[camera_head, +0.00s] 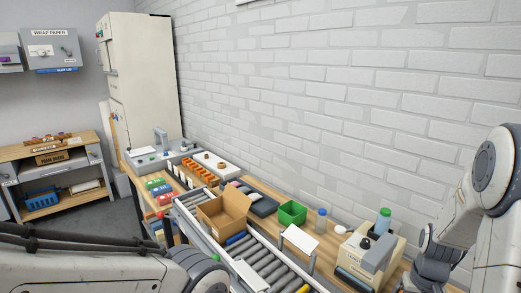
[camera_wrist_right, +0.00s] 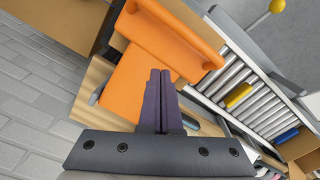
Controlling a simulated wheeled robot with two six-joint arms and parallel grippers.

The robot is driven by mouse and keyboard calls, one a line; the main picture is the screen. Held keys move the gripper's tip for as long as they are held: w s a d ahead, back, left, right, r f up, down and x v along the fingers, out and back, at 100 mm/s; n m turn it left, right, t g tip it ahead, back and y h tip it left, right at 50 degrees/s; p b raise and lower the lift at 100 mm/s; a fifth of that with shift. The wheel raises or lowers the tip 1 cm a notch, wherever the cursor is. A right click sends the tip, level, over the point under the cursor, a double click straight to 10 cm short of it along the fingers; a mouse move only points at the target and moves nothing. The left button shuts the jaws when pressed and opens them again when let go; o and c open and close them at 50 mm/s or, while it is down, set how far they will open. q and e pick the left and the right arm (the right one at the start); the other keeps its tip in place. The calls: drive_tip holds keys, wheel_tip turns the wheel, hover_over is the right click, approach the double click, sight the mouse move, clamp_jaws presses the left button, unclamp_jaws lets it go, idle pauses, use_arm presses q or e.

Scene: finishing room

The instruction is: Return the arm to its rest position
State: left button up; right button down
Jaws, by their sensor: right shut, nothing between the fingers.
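My right gripper (camera_wrist_right: 160,90) shows in the right wrist view, with its two dark fingers pressed together and nothing between them. Behind the fingertips is a large orange object (camera_wrist_right: 150,55) with a rounded bar; I cannot tell whether they touch. In the head view my right arm (camera_head: 487,190) is bent at the right edge, and its fingers cannot be made out. My left arm (camera_head: 90,270) reaches in from the lower left; its gripper is out of view.
A roller conveyor (camera_head: 262,263) runs along the bench, with an open cardboard box (camera_head: 224,212) on it. A brick wall (camera_head: 330,100) rises behind the bench.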

drive_tip(key=shift+a, duration=0.1)
drive_tip(key=a+r, duration=0.1)
drive_tip(key=a, duration=0.1)
drive_tip(key=a+n, duration=0.1)
drive_tip(key=a, duration=0.2)
drive_tip(key=w+a+r+n, duration=0.1)
drive_tip(key=a, duration=0.2)
drive_tip(key=shift+a+r+b, duration=0.25)
drive_tip(key=shift+r+b, duration=0.1)
drive_tip(key=shift+b, duration=0.05)
drive_tip(key=s+a+r+n+b, duration=0.1)
drive_tip(key=s+a+r+n, duration=0.2)
drive_tip(key=a, duration=0.6)
drive_tip(key=s+a+r+n, duration=0.25)
drive_tip(key=s+a, duration=0.25)
drive_tip(key=a, duration=0.3)
drive_tip(key=s+a+n+y+b, duration=0.1)
drive_tip(key=s+a+n, duration=0.2)
drive_tip(key=s, duration=0.6)
drive_tip(key=shift+s+a+r+n, duration=0.25)
drive_tip(key=shift+a+n, duration=0.1)
drive_tip(key=shift+a, duration=0.8)
drive_tip(key=shift+w, duration=0.1)
